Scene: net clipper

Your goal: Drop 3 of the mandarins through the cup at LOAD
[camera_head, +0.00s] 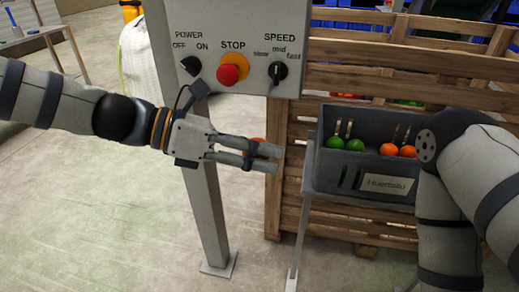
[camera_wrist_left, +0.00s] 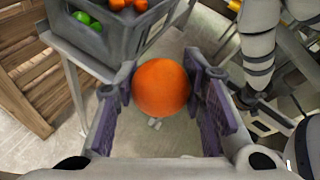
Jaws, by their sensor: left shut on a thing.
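My left gripper (camera_head: 262,152) is shut on an orange mandarin (camera_wrist_left: 161,88), which sits between its two finger pads in the left wrist view. In the head view the fingers hide most of that mandarin (camera_head: 257,141). The gripper is in the air in front of the control box post, left of the grey crate (camera_head: 368,171). In the crate lie orange mandarins (camera_head: 388,150) at the right and green fruits (camera_head: 335,142) at the left. I see no cup or LOAD label.
A control box (camera_head: 208,32) with POWER, STOP and SPEED controls stands on a grey post (camera_head: 212,215). A wooden slatted crate (camera_head: 345,215) is behind the grey crate. A white sack (camera_head: 135,65) stands at the back left.

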